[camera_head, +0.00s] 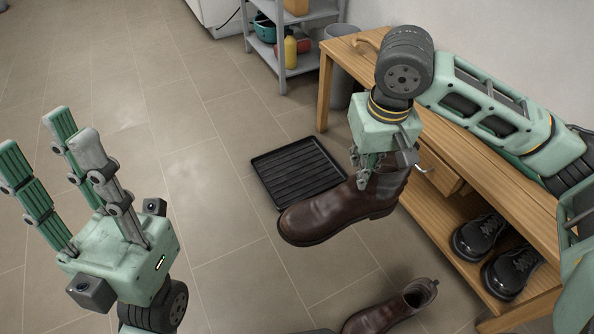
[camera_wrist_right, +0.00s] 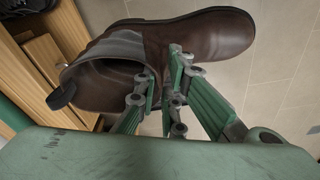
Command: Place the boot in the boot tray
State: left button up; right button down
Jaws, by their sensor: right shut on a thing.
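A brown boot (camera_head: 335,208) hangs in the air with its toe to the left. My right gripper (camera_head: 364,180) is shut on it at the shaft; in the right wrist view the boot (camera_wrist_right: 205,38) shows with the fingers (camera_wrist_right: 166,88) on the edge of its opening. The black ribbed boot tray (camera_head: 297,172) lies empty on the floor, beyond and partly behind the held boot. A second brown boot (camera_head: 388,312) stands on the floor at the bottom. My left gripper (camera_head: 68,150) is open and empty at the left, fingers up.
A wooden bench (camera_head: 470,180) with a drawer runs along the right wall. Black shoes (camera_head: 480,236) sit on its lower shelf. A grey rack (camera_head: 282,50) with a yellow bottle (camera_head: 290,50) and a grey bin (camera_head: 342,80) stand at the back. The tiled floor left of the tray is clear.

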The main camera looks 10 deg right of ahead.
aim_at(306, 183)
jog(key=i+j+z, duration=0.15)
jog(key=j, duration=0.25)
jog(key=i+j+z, duration=0.15)
jog(key=j, duration=0.25)
jog(key=i+j+z, duration=0.15)
jog(key=j, duration=0.3)
jog(key=i+j+z, duration=0.15)
jog(key=j, duration=0.3)
jog(key=i+j+z, duration=0.3)
jog(key=i, duration=0.2)
jog(key=i+j+z, duration=0.3)
jog(key=i, duration=0.2)
